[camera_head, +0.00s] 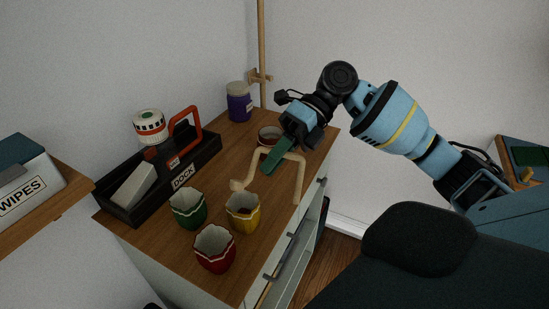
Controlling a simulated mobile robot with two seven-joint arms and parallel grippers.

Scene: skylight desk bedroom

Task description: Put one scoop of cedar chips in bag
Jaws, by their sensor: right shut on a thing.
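My right gripper (294,136) comes in from the right above the dresser and is shut on a long flat green piece (277,156), which looks like a scoop or its handle. The green piece points down and left over a beige bent frame. A round container (264,140) with brownish contents stands behind it, partly hidden by the gripper; I cannot tell if these are the cedar chips. Three open bags with jagged rims stand near the front: green (188,211), yellow (243,217) and red (214,252). The yellow one shows something dark inside. My left gripper is out of view.
The beige bent frame (299,183) stands at the dresser's right edge. A purple jar (239,107) and a pole (262,50) stand at the back. A wipes box (28,180) is far left.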

